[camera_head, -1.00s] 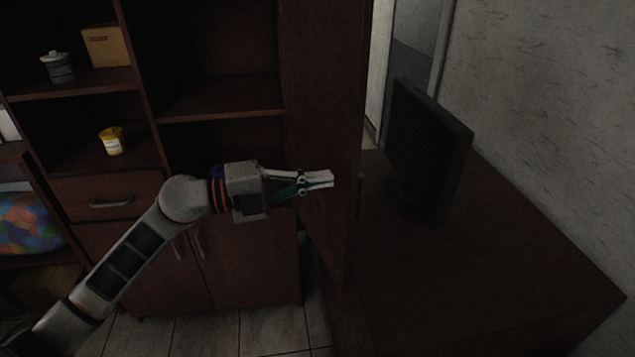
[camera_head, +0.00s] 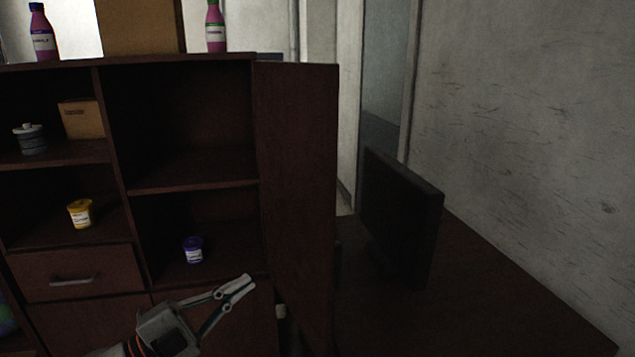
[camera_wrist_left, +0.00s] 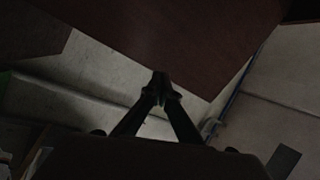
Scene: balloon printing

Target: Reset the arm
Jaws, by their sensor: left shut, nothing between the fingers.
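My left gripper (camera_head: 243,284) is low in the head view, in front of the cabinet's lower part. Its fingers are shut and empty and point up and to the right. In the left wrist view my left gripper (camera_wrist_left: 161,80) shows with its fingertips together, below a dark reddish panel (camera_wrist_left: 180,40). The left arm comes in from the bottom edge, mostly out of the picture. My right gripper is in neither view.
The cabinet (camera_head: 190,187) has an open door (camera_head: 297,190) on its right side. Shelves hold a purple tub (camera_head: 193,250), a yellow tub (camera_head: 80,213), a grey pot (camera_head: 30,139) and a box (camera_head: 83,119). Bottles (camera_head: 215,27) stand on top. A monitor (camera_head: 400,215) stands on the desk (camera_head: 480,300) at right.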

